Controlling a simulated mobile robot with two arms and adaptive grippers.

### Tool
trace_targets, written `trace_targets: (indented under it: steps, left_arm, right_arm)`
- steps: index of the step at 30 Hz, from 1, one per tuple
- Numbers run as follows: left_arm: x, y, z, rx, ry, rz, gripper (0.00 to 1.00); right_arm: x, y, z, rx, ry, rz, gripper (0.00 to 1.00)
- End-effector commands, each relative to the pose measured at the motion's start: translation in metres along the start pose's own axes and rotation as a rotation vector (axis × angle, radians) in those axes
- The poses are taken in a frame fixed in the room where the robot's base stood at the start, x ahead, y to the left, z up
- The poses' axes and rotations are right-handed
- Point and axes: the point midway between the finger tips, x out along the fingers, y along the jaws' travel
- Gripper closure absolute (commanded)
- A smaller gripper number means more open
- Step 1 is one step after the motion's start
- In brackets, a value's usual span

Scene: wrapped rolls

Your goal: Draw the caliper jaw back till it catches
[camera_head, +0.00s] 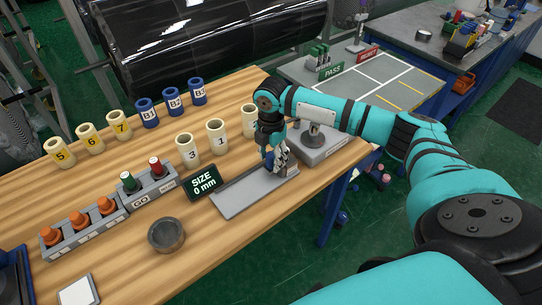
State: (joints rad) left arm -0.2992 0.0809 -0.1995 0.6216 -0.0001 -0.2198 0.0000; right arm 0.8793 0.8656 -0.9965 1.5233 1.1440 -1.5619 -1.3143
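The caliper is a flat grey bed (240,196) on the wooden table, with a light grey jaw block (291,168) at its far right end. A dark size display (203,183) beside the bed reads "SIZE 0 mm". My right gripper (274,160) points down over the jaw end of the bed, with its fingers close around or against a small blue part there. The fingers and the linkage hide the contact, so I cannot tell whether they hold it. My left gripper is out of view.
Cream rolls (217,136) stand just left of my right gripper, with blue rolls (172,104) behind. A GO gauge rack (150,188) and a round dark dish (166,235) lie left of the bed.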

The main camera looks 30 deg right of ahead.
Motion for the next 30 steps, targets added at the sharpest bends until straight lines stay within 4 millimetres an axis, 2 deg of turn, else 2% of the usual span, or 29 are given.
trace_targets:
  steps: [1, 10, 19, 23, 27, 30]
  left_arm:
    - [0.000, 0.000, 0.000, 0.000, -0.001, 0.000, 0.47]
    - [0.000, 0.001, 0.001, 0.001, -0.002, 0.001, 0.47]
    - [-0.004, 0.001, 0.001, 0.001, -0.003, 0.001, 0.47]
    - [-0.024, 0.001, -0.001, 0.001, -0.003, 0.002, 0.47]
    - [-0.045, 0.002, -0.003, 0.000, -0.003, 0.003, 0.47]
    - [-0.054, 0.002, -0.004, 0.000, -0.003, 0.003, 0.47]
  right_arm:
    - [0.000, 0.000, 0.000, 0.000, 0.000, 0.000, 0.62]
    - [-0.001, 0.000, 0.000, 0.000, 0.000, 0.000, 1.00]
    - [-0.002, 0.001, -0.003, -0.002, 0.001, -0.001, 1.00]
    - [-0.007, 0.005, -0.027, -0.006, 0.005, -0.002, 1.00]
    - [-0.007, 0.013, -0.065, -0.007, 0.009, -0.002, 1.00]
    - [-0.005, 0.017, -0.087, -0.006, 0.009, -0.003, 1.00]
